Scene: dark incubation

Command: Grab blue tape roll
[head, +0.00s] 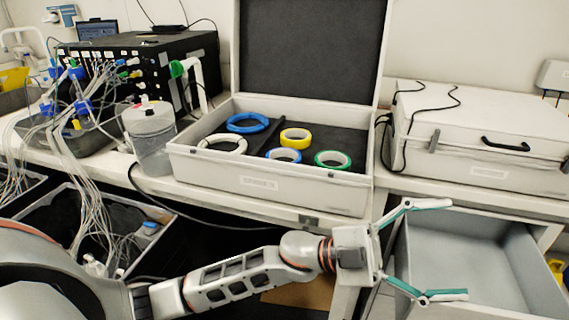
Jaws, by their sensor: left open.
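The open white case (268,190) stands on the bench with several tape rolls in its dark-lined tray. A blue ring-shaped roll (249,129) lies at the back left of the tray. A second roll, blue with a white inner ring (283,161), lies near the front middle. My left gripper (457,249) is open and empty, fingers pointing right, in front of and to the right of the case. It is well apart from both blue rolls and overlaps the open drawer in the picture. My right gripper is not in view.
Yellow (295,145), green (332,166) and white (222,151) rolls share the tray. A closed white case (480,165) stands to the right. A lidded container (153,150) and tubing stand to the left. An empty grey drawer (540,262) is open below the bench.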

